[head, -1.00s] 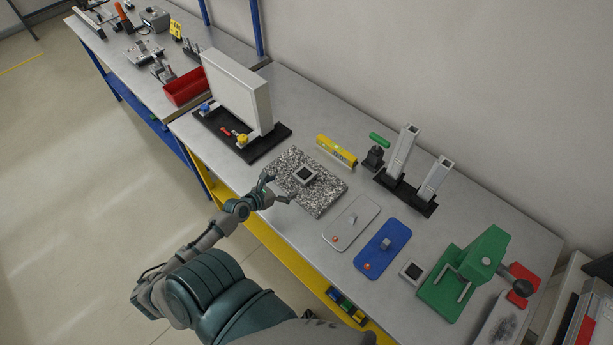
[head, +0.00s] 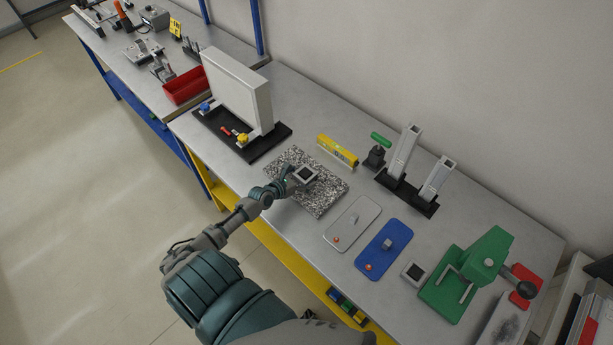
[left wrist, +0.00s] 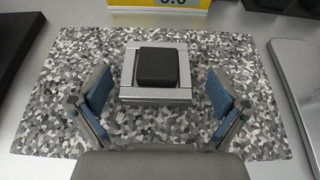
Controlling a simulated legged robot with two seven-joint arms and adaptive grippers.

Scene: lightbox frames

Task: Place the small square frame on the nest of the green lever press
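The small square frame (head: 306,175) is silver with a black block in its middle. It lies on the speckled granite plate (head: 323,205). In the left wrist view the frame (left wrist: 155,93) sits ahead of and between the two blue-padded fingers. My left gripper (head: 286,181) is open at the plate's left side, with a gap on both sides of the frame in the left wrist view (left wrist: 157,100). The green lever press (head: 486,262) stands at the right, and a similar square piece (head: 413,272) lies beside its base. My right gripper is out of view.
A grey plate (head: 352,222) and a blue plate (head: 384,248) lie between the granite and the press. A yellow gauge (head: 337,150), a green-handled tool (head: 376,152) and two upright posts on a black base (head: 405,195) stand behind. A white panel (head: 238,90) stands left.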

